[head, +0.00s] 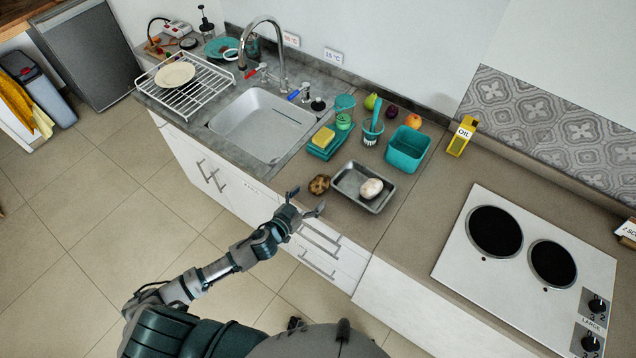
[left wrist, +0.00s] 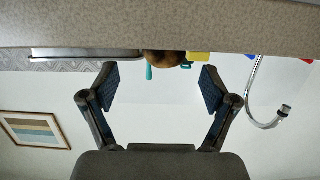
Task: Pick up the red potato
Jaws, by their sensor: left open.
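A brown, mottled potato (head: 319,184) lies on the counter just left of a metal tray (head: 345,189); no clearly red potato shows. A pale potato (head: 371,188) lies in the tray. My left gripper (head: 305,201) is open and empty at the counter's front edge, just short of the brown potato. In the left wrist view the picture is upside down; the brown potato (left wrist: 164,58) shows between the open fingers, partly hidden by the counter edge (left wrist: 160,35). My right gripper is not in view.
A sink (head: 262,125) with a tall faucet lies behind left. A yellow sponge (head: 323,137) on a teal holder and a teal bin (head: 406,149) stand behind the potatoes. A stove (head: 525,265) is at the right; the counter between tray and stove is clear.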

